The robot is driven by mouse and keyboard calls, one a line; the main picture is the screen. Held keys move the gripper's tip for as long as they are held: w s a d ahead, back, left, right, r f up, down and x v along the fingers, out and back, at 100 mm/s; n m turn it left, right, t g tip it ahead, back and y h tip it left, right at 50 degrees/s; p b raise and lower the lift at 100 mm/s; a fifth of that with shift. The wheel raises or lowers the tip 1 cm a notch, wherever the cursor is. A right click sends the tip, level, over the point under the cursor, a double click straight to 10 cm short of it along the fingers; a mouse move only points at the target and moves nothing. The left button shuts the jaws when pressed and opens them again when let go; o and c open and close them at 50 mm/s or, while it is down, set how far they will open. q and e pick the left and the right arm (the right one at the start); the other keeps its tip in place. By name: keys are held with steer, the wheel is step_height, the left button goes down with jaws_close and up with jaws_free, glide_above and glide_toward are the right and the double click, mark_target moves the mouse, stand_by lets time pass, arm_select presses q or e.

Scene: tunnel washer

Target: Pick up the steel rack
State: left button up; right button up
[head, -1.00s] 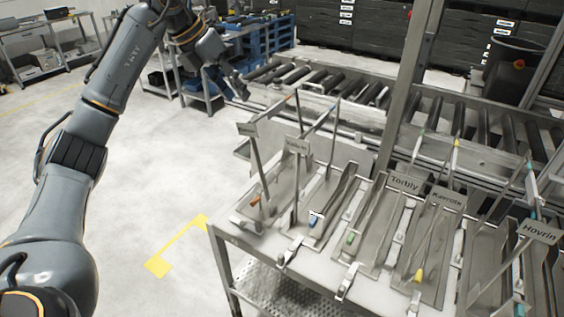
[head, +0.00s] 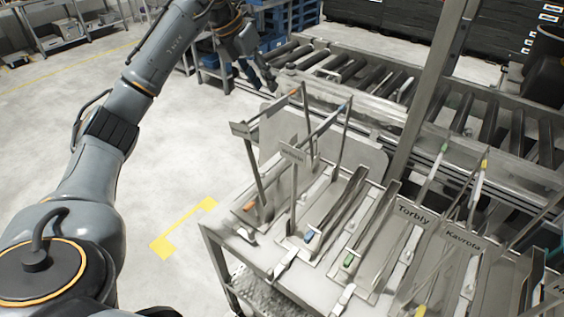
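Several steel racks stand in a row on a metal table (head: 215,238) in the head view. The leftmost rack (head: 256,172) has an upright post, a small name plate and an orange tab. Beside it is a rack with a blue tab (head: 308,237). Further right are the rack labelled Torbly (head: 412,216), with a green tab near it, and the rack labelled Kavrota (head: 462,238). My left gripper (head: 262,82) is raised above and behind the leftmost rack, apart from it. Its fingers look spread and empty. My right gripper is not in view.
A roller conveyor (head: 345,72) runs behind the table, with a metal post (head: 432,85) between. Blue crates (head: 290,18) stand at the back. The floor left of the table is clear, with a yellow marking (head: 182,228).

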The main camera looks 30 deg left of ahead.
mark_target(276, 102)
arm_select(q)
steer(key=x, duration=0.3)
steer(key=shift+w, duration=0.25)
steer(key=p+x, duration=0.2)
steer(key=shift+s+d+f, duration=0.15)
steer(key=shift+f, duration=0.15)
steer(key=shift+p+x, duration=0.3)
steer(key=shift+x, duration=0.7)
steer(key=shift+f, duration=0.25)
steer(key=shift+w, duration=0.2)
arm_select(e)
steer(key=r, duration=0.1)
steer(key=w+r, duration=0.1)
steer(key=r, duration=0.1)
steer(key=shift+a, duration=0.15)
arm_select(q)
steer(key=shift+s, duration=0.1)
jaws_close()
steer(key=shift+r, duration=0.25)
steer(key=shift+f, duration=0.1)
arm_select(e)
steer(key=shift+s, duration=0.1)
